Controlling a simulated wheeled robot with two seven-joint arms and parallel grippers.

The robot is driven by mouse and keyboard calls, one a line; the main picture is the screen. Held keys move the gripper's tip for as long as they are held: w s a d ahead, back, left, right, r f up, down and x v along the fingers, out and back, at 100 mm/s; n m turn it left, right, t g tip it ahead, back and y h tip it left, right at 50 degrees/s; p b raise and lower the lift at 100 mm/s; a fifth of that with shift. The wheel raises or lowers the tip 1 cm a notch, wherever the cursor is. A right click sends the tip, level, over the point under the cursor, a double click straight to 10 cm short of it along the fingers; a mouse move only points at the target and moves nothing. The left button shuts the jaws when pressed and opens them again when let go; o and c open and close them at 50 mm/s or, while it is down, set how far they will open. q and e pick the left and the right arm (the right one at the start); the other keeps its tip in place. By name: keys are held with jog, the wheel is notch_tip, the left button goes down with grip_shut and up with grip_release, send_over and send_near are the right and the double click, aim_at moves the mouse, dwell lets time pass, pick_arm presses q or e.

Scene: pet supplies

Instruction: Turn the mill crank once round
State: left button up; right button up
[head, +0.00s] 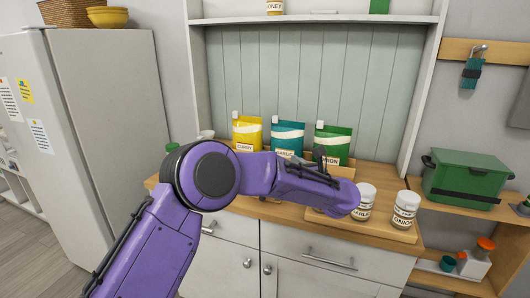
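My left arm comes in from the left and reaches across the wooden counter (390,238). Its purple forearm ends over a wooden board or tray (322,215), near two white-lidded jars. My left gripper is hidden behind the arm. I cannot make out the mill or its crank clearly. A small dark grey part (320,157) sticks up just behind the forearm, in front of the green pouch; I cannot tell what it belongs to. My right gripper is not in the view.
A yellow pouch (247,133), a teal pouch (287,137) and a green pouch (332,143) stand at the back. Two labelled jars stand right of the arm, one (363,203) nearer it, one (404,210) farther. A green box (462,178) sits on the right shelf.

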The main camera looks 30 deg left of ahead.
pick_arm(q)
jog(key=a+p, duration=0.1)
jog(key=a, duration=0.2)
jog(key=w+a+n+p, duration=0.1)
jog(key=a, duration=0.2)
jog(key=w+a+n+p, duration=0.1)
jog(key=a+p, duration=0.1)
jog(key=a, duration=0.1)
jog(key=shift+w+a+g, duration=0.2)
jog(key=shift+a+g, duration=0.15)
jog(key=shift+g, duration=0.05)
jog(key=shift+w+a+f, duration=0.1)
jog(key=shift+w+a, duration=0.2)
jog(key=shift+a, duration=0.35)
